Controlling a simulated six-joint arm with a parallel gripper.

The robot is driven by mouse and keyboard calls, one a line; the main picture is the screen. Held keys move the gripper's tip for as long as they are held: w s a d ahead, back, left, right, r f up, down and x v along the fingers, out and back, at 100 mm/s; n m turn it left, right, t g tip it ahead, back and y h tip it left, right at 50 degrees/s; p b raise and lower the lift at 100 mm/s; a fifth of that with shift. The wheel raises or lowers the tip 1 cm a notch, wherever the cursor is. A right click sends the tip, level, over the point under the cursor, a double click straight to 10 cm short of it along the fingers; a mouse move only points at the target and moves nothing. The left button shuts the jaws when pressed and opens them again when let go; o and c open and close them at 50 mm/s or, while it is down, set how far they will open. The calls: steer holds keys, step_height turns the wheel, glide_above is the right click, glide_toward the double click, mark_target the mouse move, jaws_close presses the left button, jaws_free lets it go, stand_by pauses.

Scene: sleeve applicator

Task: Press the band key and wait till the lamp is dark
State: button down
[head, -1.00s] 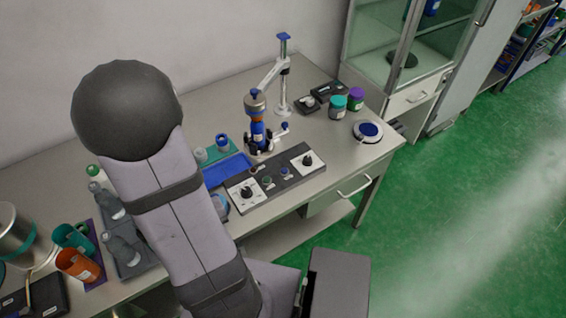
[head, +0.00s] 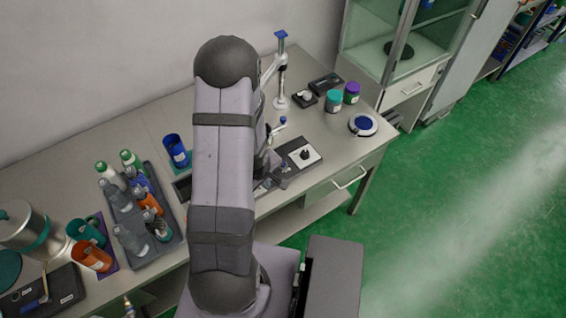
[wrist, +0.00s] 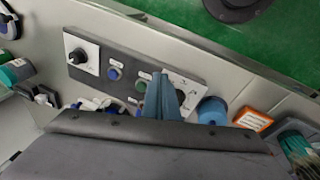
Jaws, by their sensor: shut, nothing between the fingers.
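The dark control panel (wrist: 125,75) crosses the wrist view, with a black knob on a white plate (wrist: 77,56) at its left end. Beside it are a blue round key (wrist: 114,73) and a green round key (wrist: 141,86). I cannot read which one is the band key. My gripper (wrist: 159,78) is shut and empty, its fingers over the panel just right of the green key. Contact with a key is not clear. The fingers partly hide a second knob. No lamp can be made out. In the head view my arm covers most of the panel (head: 284,175).
In the head view, a grey bottle tray (head: 172,246) and a blue cup (head: 176,150) stand left of my arm. A stand (head: 281,75), teal jar (head: 333,101), purple jar (head: 352,92) and round blue-topped dish (head: 363,124) are to the right. The table's front right is clear.

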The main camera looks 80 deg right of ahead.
steer(key=s+d+r+n+h, duration=0.1)
steer(key=d+r+n+h, duration=0.2)
steer(key=d+n, duration=0.2)
steer(key=s+d+r+n+g+h, duration=0.1)
steer(key=d+r+n, duration=0.3)
steer(key=n, duration=0.5)
steer(key=d+h, duration=0.1)
steer(key=d, duration=0.1)
steer(key=shift+s+d+h, duration=0.3)
steer(key=shift+s+h, duration=0.05)
steer(key=shift+h, duration=0.05)
steer(key=shift+f, duration=0.25)
step_height(320, 180, down, 6)
steer(key=b, duration=0.7)
steer(key=shift+f, duration=0.1)
steer(key=shift+f+b, duration=0.7)
steer(key=shift+f, duration=0.45)
steer(key=shift+f, duration=0.1)
steer(key=shift+f, duration=0.3)
